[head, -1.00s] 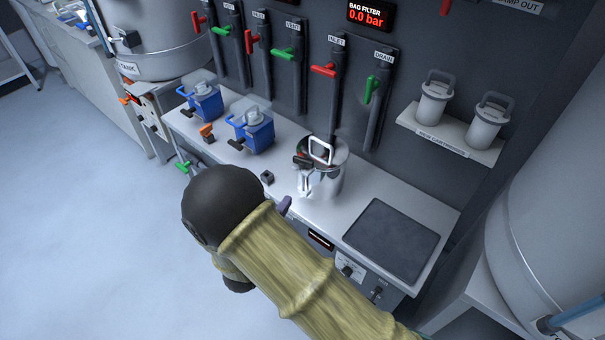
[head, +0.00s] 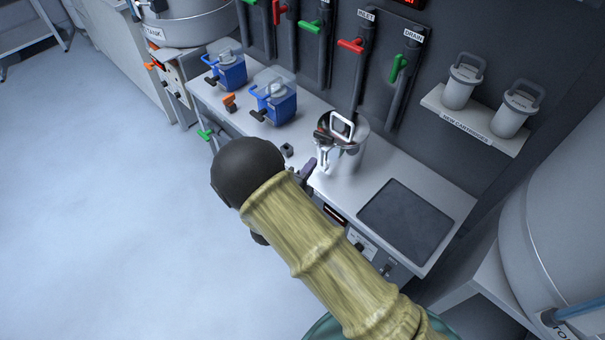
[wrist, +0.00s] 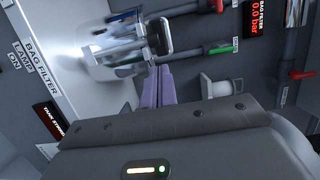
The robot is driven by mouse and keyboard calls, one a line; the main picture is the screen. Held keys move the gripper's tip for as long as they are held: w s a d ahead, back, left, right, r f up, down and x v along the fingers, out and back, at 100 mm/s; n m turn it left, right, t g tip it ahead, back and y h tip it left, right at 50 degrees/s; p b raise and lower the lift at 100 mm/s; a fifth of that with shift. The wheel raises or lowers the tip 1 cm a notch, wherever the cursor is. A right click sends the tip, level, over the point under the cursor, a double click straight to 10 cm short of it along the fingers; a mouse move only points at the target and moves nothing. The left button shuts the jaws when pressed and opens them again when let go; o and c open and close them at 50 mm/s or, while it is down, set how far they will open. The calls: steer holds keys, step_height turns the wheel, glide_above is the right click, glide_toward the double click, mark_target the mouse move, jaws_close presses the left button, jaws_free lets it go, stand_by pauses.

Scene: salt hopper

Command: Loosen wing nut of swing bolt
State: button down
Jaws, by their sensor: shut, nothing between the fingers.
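The silver filter vessel (head: 351,162) stands on the grey bench, with a square loop handle (head: 342,126) on its lid. A bright metal swing bolt (head: 324,158) shows on its front left side; the wing nut is too small to make out. In the wrist view the vessel (wrist: 112,62) lies sideways at upper left, with the loop handle (wrist: 181,34) beside it. My gripper (head: 309,166) is at the vessel's front left, its purple fingers together and empty. In the wrist view the gripper's fingertips (wrist: 157,70) point at the bolt area; contact cannot be told.
A dark mat (head: 405,228) lies on the bench at right. Pipes with red valve handles (head: 351,46) and green ones (head: 398,68) rise behind. A cartridge shelf (head: 470,128) is at right.

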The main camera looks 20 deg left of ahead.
mark_target(328, 142)
steer(key=w, duration=0.2)
steer(key=w+p, duration=0.1)
steer(key=w, duration=0.2)
steer(key=w+d, duration=0.1)
steer(key=w, duration=0.1)
steer(key=shift+w+p, duration=0.2)
steer(key=shift+p, duration=0.2)
